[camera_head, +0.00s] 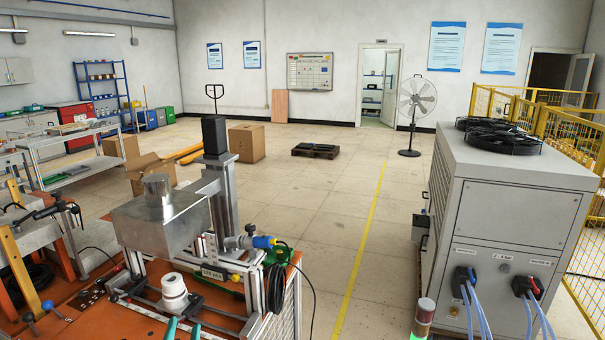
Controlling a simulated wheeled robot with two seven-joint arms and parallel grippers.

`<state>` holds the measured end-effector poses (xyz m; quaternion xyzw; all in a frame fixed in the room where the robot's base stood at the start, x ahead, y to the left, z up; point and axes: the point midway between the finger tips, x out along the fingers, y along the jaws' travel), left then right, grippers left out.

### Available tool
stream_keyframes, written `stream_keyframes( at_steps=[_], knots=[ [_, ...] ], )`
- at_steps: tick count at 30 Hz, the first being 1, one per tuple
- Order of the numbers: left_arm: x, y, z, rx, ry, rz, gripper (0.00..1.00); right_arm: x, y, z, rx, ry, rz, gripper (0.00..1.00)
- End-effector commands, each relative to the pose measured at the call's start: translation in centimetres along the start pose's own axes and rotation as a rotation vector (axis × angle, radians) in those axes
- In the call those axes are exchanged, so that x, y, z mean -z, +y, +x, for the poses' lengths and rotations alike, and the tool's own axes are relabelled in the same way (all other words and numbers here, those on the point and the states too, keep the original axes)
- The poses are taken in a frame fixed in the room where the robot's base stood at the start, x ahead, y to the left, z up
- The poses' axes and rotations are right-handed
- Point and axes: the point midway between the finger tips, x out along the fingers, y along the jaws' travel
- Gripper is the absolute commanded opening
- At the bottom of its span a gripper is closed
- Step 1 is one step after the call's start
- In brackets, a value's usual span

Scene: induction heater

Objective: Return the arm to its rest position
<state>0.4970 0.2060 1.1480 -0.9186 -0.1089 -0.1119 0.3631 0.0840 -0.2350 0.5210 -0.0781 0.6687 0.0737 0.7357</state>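My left gripper (184,331) shows only as two teal fingertips at the bottom edge of the head view. The tips stand apart, and nothing is seen between them; the rest of that arm is below the picture. The gripper is in front of the induction heater (160,225), near the edge of its orange bench top (120,320). A white round part (174,290) stands upright on the heater's frame, just behind the fingertips and apart from them.
A yellow clamp frame (18,270) is at the left. Cardboard boxes (247,143), a pallet (315,151) and a fan (416,100) stand farther back. The middle floor is clear.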

Motion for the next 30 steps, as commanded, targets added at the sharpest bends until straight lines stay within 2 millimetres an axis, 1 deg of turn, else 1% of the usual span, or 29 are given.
stream_keyframes(
  at_steps=[1,2,3,5,6,7,8,9,11,12,13,15,17,18,20,24,26,30],
  knots=[
    [1.7,0.4,-0.8,-0.033,0.094,0.12,0.35,0.1,0.0,0.0,0.0,0.002,0.0,0.36],
    [2.8,0.8,-1.4,-0.058,0.157,0.204,0.35,0.2,0.0,0.0,-0.001,0.003,0.0,0.36],
    [4.2,1.6,-2.4,-0.098,0.245,0.325,0.35,0.2,0.0,0.0,-0.001,0.003,0.0,0.36],
    [5.8,3.3,-4.1,-0.17,0.374,0.519,0.35,0.2,0.0,0.0,0.0,0.003,0.0,0.36],
    [6.5,4.7,-5.5,-0.227,0.455,0.648,0.35,0.2,0.0,0.0,0.0,0.003,0.0,0.36],
    [6.7,5.7,-6.5,-0.272,0.513,0.744,0.35,0.2,0.0,0.0,0.0,0.003,0.0,0.36],
    [6.7,6.8,-7.7,-0.322,0.568,0.84,0.35,0.2,0.0,0.0,0.0,0.003,0.0,0.36],
    [6.4,8.2,-9.2,-0.394,0.639,0.966,0.35,0.2,0.0,0.0,0.0,0.003,0.0,0.36],
    [5.2,10.0,-11.7,-0.515,0.735,1.151,0.35,0.2,0.0,0.0,0.0,0.003,0.0,0.36],
    [4.0,11.0,-13.3,-0.602,0.792,1.267,0.35,0.2,0.0,0.0,0.0,0.003,0.0,0.36],
    [3.0,11.6,-14.6,-0.669,0.83,1.346,0.35,0.2,0.0,0.0,0.0,0.003,0.0,0.36],
    [0.6,12.3,-17.1,-0.821,0.898,1.504,0.35,0.2,0.0,0.0,0.0,0.003,0.0,0.36],
    [-1.5,12.3,-18.9,-0.942,0.941,1.607,0.35,0.2,0.0,0.0,0.0,0.003,0.0,0.36],
    [-2.7,12.2,-20.0,-1.018,0.962,1.665,0.35,0.2,0.0,0.0,0.0,0.003,0.0,0.36],
    [-4.5,11.7,-21.5,-1.129,0.986,1.739,0.35,0.2,0.0,0.0,0.0,0.003,0.0,0.36],
    [-7.9,10.0,-24.6,-1.369,1.017,1.861,0.35,0.1,0.0,0.0,0.0,0.003,0.0,0.36],
    [-9.1,9.0,-25.8,-1.469,1.023,1.898,0.35,0.1,0.0,0.0,0.0,0.003,0.0,0.36],
    [-11.5,6.3,-28.4,-1.702,1.019,1.957,0.35,0.1,0.0,0.0,0.0,0.003,0.0,0.36]
  ],
)
